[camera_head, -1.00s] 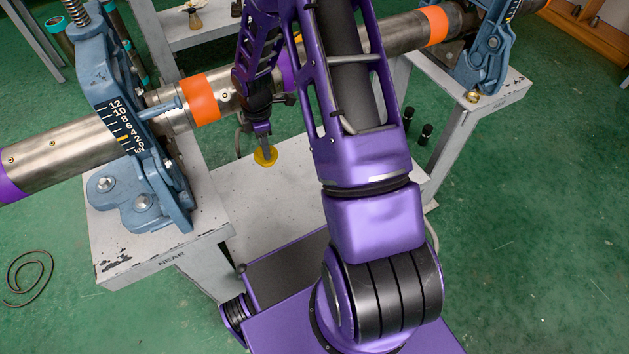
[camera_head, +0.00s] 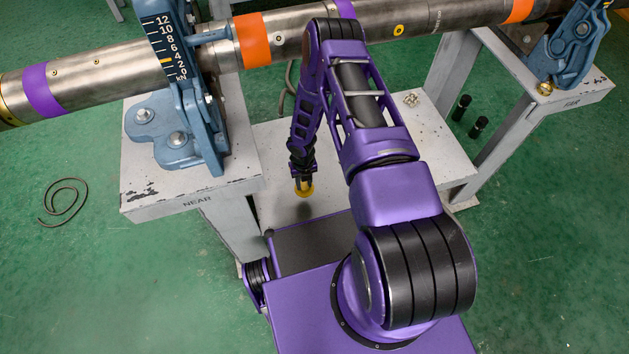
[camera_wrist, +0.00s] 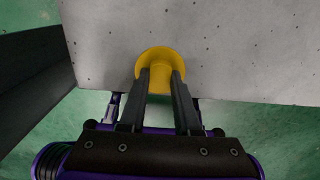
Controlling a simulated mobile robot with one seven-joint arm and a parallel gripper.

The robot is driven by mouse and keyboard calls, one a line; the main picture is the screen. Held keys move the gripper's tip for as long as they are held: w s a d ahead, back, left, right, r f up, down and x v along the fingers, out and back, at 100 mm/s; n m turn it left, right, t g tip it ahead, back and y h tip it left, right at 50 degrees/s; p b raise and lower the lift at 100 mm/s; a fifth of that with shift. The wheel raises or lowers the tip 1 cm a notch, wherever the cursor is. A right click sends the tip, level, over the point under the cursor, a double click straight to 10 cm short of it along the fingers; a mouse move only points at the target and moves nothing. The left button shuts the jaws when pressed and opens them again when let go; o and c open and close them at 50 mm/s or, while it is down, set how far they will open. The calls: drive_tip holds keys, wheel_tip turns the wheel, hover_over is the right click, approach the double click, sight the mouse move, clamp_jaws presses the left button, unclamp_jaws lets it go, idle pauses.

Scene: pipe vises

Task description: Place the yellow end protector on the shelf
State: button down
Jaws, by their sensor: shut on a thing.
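The yellow end protector (camera_head: 304,191) is a small flanged piece held between the fingertips of my gripper (camera_head: 302,182). In the wrist view my gripper (camera_wrist: 161,88) is shut on the yellow end protector (camera_wrist: 161,62), with its round flange facing away from the fingers. The low pale shelf (camera_head: 375,178) lies between the two vise stands. The protector is above the shelf's near left part, with a dark shadow on the shelf just below it, apart from it. In the wrist view the shelf (camera_wrist: 235,45) fills the upper part, with green floor past its edge.
A steel pipe (camera_head: 280,45) with orange and purple bands crosses above the shelf, through blue vises (camera_head: 185,90) on stands. A small metal fitting (camera_head: 411,99) lies on the shelf's far part. Two black cylinders (camera_head: 470,117) stand on the floor at right. A cable (camera_head: 64,200) lies at left.

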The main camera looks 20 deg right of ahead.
sight(305, 190)
drive_tip(key=shift+f+b, duration=0.4)
drive_tip(key=shift+f, duration=2.1)
drive_tip(key=shift+f, duration=0.1)
drive_tip(key=c, duration=0.6)
unclamp_jaws()
wheel_tip(305, 190, up, 12)
drive_tip(key=shift+r+p, duration=0.1)
drive_tip(key=shift+p, duration=1.05)
